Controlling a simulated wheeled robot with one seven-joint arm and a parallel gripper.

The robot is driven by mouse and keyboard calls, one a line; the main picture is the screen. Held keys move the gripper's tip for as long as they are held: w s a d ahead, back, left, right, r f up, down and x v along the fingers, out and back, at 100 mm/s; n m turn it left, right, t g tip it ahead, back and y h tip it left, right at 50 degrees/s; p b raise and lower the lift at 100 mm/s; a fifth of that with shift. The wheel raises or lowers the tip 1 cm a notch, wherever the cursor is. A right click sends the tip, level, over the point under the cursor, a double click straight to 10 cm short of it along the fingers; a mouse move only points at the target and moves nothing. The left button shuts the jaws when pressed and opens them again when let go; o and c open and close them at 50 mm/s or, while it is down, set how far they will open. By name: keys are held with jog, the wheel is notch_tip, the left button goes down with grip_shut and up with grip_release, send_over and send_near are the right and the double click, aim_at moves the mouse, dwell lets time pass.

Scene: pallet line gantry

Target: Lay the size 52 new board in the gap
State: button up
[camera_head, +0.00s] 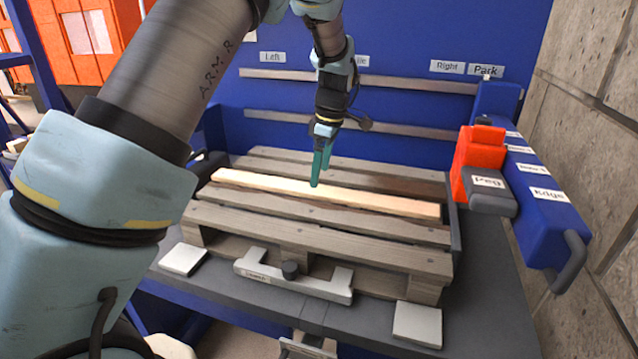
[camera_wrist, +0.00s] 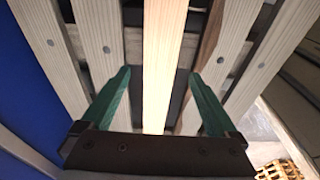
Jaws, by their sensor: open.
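The new board (camera_head: 372,199) is a pale, clean plank lying lengthwise in the pallet (camera_head: 390,250), between its weathered grey slats. I cannot read a size on it. My gripper (camera_head: 317,183) points down over the board, near its middle. In the wrist view the open green fingers of my gripper (camera_wrist: 158,78) stand either side of the bright board (camera_wrist: 164,50), with no clear contact. Dark strips show along both sides of the board there. I cannot tell whether it is fully seated at slat height.
White pads sit front left (camera_head: 183,259) and front right (camera_head: 418,324). A red block (camera_head: 482,147) and a blue labelled rail (camera_head: 548,195) stand at right. A blue panel (camera_head: 400,45) closes the back.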

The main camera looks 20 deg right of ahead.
aim_at(325, 191)
notch_tip(325, 191, up, 8)
jog(key=b, duration=0.1)
jog(key=shift+s+d+f, duration=0.15)
jog(key=shift+s+d, duration=0.25)
jog(key=shift+d, duration=0.05)
jog(key=w+a+f+m+h, duration=0.1)
jog(key=a+m, duration=0.1)
jog(key=a, duration=0.8)
jog(key=w+a+f+m, duration=0.1)
jog(key=a+f+m, duration=0.1)
jog(key=a, duration=0.7)
jog(key=s+a+f+m, duration=0.2)
jog(key=s+a, duration=0.4)
jog(key=a, duration=0.3)
jog(key=s+a+f+m, duration=0.1)
jog(key=s+a+m, duration=0.3)
jog(key=a, duration=0.6)
jog(key=shift+s+f+m+h, duration=0.3)
jog(key=shift+s+f, duration=0.1)
jog(key=shift+s, duration=0.5)
